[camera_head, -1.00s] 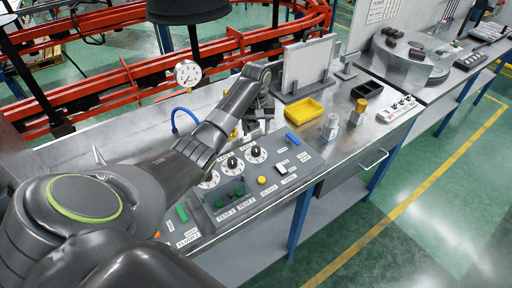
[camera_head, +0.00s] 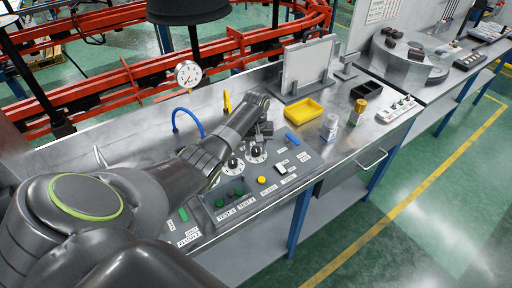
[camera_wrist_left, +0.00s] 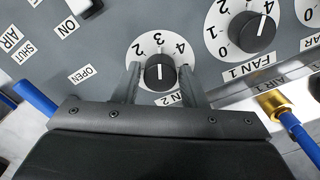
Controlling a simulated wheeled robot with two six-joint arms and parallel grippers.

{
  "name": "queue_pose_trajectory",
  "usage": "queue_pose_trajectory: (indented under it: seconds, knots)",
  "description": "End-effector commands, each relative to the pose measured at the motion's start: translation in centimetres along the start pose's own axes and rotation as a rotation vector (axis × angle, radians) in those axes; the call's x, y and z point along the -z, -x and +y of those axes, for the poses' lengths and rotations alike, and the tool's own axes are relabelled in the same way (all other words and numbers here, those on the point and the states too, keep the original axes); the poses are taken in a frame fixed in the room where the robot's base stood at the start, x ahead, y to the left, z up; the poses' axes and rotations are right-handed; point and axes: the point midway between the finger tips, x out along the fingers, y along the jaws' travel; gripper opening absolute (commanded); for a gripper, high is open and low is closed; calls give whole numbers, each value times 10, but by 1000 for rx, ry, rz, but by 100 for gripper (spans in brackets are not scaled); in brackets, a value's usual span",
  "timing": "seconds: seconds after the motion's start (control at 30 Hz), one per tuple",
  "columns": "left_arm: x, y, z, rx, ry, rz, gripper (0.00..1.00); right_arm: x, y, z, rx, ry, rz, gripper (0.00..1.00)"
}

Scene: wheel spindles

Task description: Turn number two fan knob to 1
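The number two fan knob (camera_wrist_left: 160,72) is a round black knob with a white line, on a white dial numbered 2, 3 and 4 where visible. The line looks upright in the left wrist view, toward the 3 side. Its label is partly hidden, showing "N 2". In the head view the knob (camera_head: 256,152) is the right-hand dial. My left gripper (camera_wrist_left: 160,84) is open, one finger on each side of the knob; I cannot tell whether they touch it. It also shows in the head view (camera_head: 263,133). My right gripper is not in view.
The FAN 1 knob (camera_wrist_left: 252,32) is close on the right in the left wrist view. A brass fitting with a blue hose (camera_wrist_left: 278,108) lies near the right finger.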

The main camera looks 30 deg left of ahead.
Motion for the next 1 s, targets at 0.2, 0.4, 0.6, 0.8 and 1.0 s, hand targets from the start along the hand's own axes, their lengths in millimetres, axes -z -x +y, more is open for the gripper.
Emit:
queue_pose_trajectory:
  seconds: [0.2, 0.4, 0.6, 0.8, 1.0]
  knots:
    - [0, 0, 0, 0, 0, 0, 9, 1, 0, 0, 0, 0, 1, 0]
    - [0, 1, 0, 0, 10, 0, 8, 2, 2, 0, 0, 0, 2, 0]
    - [0, 3, 0, 1, 73, -1, 8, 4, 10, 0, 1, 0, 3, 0]
    - [0, 5, 0, 1, 209, -1, 8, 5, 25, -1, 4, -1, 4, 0]
    - [0, 5, -1, 1, 395, -1, 8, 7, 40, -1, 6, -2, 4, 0]
